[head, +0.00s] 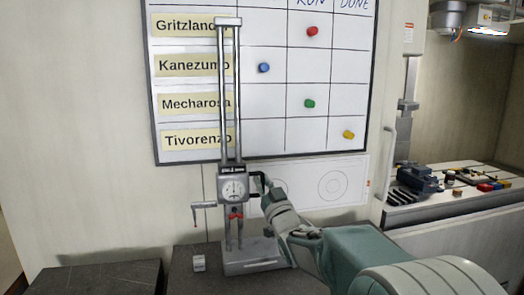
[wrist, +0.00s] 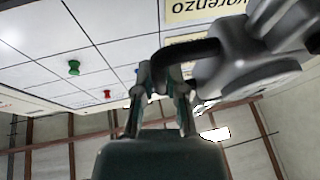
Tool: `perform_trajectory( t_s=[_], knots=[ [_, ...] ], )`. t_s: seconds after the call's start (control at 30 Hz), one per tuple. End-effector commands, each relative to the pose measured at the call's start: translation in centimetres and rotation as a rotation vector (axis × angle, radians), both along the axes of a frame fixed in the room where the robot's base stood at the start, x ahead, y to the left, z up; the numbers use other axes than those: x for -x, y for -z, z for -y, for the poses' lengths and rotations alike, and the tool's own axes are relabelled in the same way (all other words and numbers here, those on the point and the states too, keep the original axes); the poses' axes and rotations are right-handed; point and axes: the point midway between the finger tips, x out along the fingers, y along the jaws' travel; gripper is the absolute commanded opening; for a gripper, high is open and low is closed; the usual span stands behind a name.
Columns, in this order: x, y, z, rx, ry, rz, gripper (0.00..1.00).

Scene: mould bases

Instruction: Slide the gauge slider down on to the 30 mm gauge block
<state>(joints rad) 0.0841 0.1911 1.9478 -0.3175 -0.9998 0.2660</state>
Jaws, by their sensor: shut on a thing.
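The grey height gauge has two upright columns and a base (head: 253,257). Its gauge slider (head: 232,186) carries a round dial and sits low on the columns, with a red part beneath it. A thin scriber arm (head: 195,208) sticks out to the slider's left. A small pale block (head: 198,263), seemingly the gauge block, lies on the dark surface below the scriber, with a gap between them. My gripper (head: 263,184) is at the slider's right side, shut on its black handle. In the wrist view the jaws (wrist: 167,78) close around the handle (wrist: 190,52), beside the slider's grey body (wrist: 255,62).
A whiteboard (head: 270,148) with names and coloured magnets hangs behind the gauge. A dark plate (head: 110,278) lies at the left. A machine table (head: 440,210) with a vice and small parts stands at the right. Open space surrounds the small block.

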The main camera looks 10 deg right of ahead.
Motion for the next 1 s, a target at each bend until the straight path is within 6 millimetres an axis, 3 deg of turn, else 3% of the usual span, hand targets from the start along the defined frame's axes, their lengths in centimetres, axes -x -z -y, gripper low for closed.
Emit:
perform_trajectory(
  t_s=[0.1, 0.3, 0.77, 0.8, 0.87, 1.0],
  knots=[
    [-0.1, 2.6, 0.0, 0.0, -0.002, -0.007, 0.0],
    [-0.1, 4.8, 0.0, -0.001, -0.002, -0.004, 0.0],
    [0.0, 5.3, 0.0, 0.001, -0.002, -0.001, 0.0],
    [0.0, 5.3, 0.0, 0.001, -0.002, -0.001, 0.24],
    [-0.1, 5.2, 0.0, 0.0, -0.002, -0.001, 0.51],
    [0.0, 5.2, 0.0, 0.0, -0.001, -0.001, 0.51]
  ],
)
